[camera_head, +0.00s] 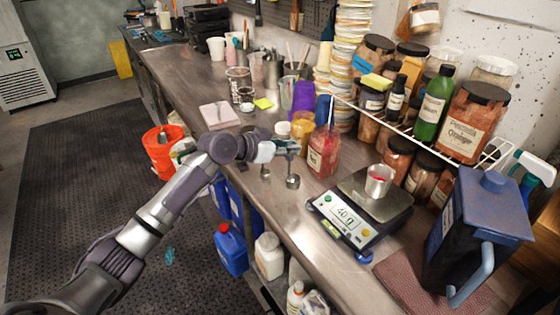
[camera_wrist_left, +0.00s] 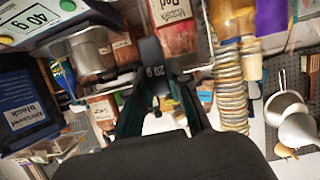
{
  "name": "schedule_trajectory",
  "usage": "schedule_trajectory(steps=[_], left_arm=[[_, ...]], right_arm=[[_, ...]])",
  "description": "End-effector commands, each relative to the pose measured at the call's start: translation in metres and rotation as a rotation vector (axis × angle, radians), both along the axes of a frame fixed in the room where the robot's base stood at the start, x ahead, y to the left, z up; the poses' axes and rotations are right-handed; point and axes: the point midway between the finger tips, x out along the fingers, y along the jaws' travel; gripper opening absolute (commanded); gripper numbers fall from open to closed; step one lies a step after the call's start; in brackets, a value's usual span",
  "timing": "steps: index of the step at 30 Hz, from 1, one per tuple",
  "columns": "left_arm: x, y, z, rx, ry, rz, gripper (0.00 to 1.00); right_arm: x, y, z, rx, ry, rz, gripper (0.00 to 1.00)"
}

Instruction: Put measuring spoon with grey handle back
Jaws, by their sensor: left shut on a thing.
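My left gripper (camera_head: 287,147) is over the metal bench's front edge, left of the scale. It is shut on the measuring spoon with grey handle (camera_head: 293,181), whose metal bowl hangs below the fingers. In the left wrist view the grey handle (camera_wrist_left: 152,50), marked 20 g, sits between the fingers (camera_wrist_left: 157,100). A jar of red powder (camera_head: 323,152) stands just right of the gripper. The scale (camera_head: 345,224) reads 40 g and carries a metal cup (camera_head: 379,183) with red in it. My right gripper is not in view.
A small metal piece (camera_head: 265,171) shows left of the spoon, near the bench edge. Purple and blue cups (camera_head: 304,96) and a wire rack of jars (camera_head: 430,137) stand behind. A dark blue jug (camera_head: 478,235) stands at right. The bench (camera_head: 190,75) is clearer at far left.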

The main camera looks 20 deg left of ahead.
Motion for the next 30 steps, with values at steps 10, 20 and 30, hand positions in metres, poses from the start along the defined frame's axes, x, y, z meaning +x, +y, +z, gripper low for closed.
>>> schedule_trajectory(steps=[10,20,30], left_arm=[[0.004,0.022,-0.029,-0.002,0.005,0.0,0.0],[0.005,0.022,-0.054,0.0,-0.001,-0.001,0.0],[0.005,0.022,-0.056,0.0,0.0,-0.001,0.3]], right_arm=[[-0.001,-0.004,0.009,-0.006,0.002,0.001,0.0],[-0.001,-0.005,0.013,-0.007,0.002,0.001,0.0],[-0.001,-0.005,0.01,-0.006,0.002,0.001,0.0]])
